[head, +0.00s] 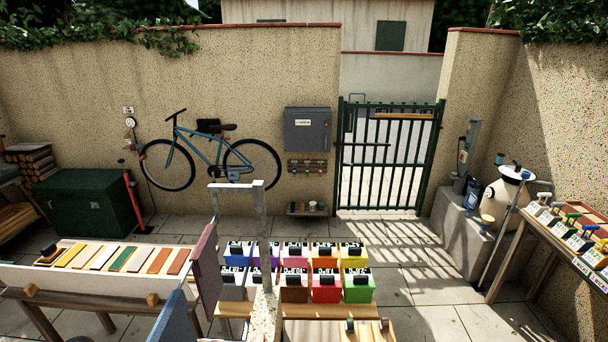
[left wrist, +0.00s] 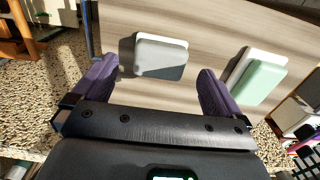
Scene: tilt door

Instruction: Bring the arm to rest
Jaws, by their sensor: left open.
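My left gripper (left wrist: 155,78) shows in the left wrist view, its two purple fingers spread apart and nothing between the tips. Beyond the fingertips is a pale wood-grained surface with a grey-white block (left wrist: 161,55) on it. A pale green block (left wrist: 258,77) sits to the right, past the right finger. I cannot tell exactly how far the fingertips are from the surface. I cannot make out either gripper in the head view. My right gripper does not show.
Several coloured boxes (head: 295,256) stand on a wooden bench in front. A grey post (head: 264,235) and a tilted maroon panel (head: 206,255) stand nearby. A bench with coloured slats (head: 117,258) is at left, a stall (head: 560,233) at right. Paving before the green gate (head: 385,160) is clear.

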